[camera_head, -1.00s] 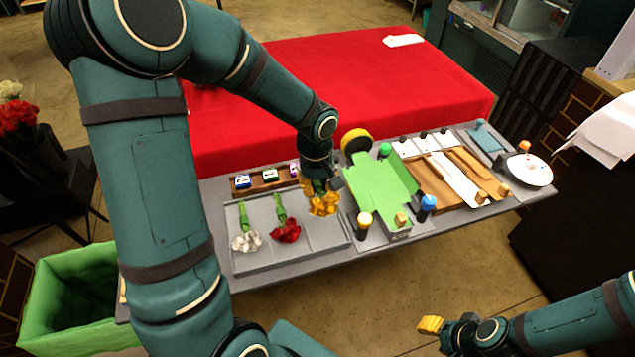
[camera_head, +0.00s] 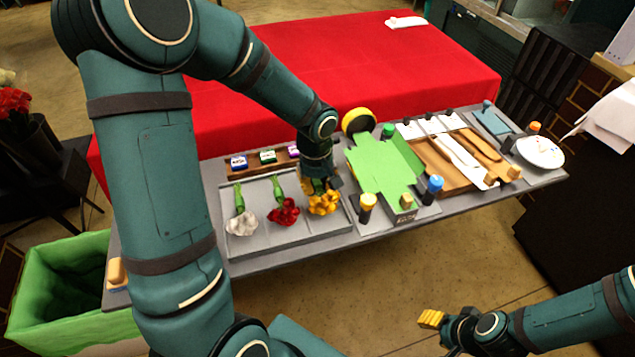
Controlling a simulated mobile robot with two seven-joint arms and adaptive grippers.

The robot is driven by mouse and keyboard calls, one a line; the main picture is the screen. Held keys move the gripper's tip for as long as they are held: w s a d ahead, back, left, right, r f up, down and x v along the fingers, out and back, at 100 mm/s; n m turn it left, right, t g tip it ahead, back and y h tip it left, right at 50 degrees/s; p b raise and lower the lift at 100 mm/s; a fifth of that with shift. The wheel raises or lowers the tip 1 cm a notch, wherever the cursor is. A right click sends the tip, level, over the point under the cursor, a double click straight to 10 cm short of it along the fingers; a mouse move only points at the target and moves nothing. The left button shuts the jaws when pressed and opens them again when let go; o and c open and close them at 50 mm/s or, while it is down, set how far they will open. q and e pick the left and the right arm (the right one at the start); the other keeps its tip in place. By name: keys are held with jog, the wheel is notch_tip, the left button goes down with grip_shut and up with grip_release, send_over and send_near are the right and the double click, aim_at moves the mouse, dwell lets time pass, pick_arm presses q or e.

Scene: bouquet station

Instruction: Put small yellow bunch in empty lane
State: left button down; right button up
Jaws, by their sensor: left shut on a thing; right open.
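The small yellow bunch (camera_head: 323,203) is at the right lane of the grey lane tray (camera_head: 270,241). My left gripper (camera_head: 318,186) points down from above and is shut on its stem end, which the fingers partly hide. I cannot tell whether the bunch touches the tray floor. A white bunch (camera_head: 241,222) lies in the left lane and a red bunch (camera_head: 284,212) in the middle lane, both with green stems pointing away. My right gripper (camera_head: 431,319) is open and empty over the floor at the lower right.
A wooden rack (camera_head: 265,162) is behind the tray. A white plate (camera_head: 540,153) is at the far right.

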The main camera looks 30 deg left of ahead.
pick_arm(q)
jog(key=shift+f+b, duration=0.3)
jog(key=shift+b, duration=0.3)
dwell(1.1)
jog(key=shift+c, duration=2.2)
grip_release()
jog(key=shift+r, duration=0.1)
jog(key=shift+r+p, duration=2.45)
jog(key=shift+r, duration=1)
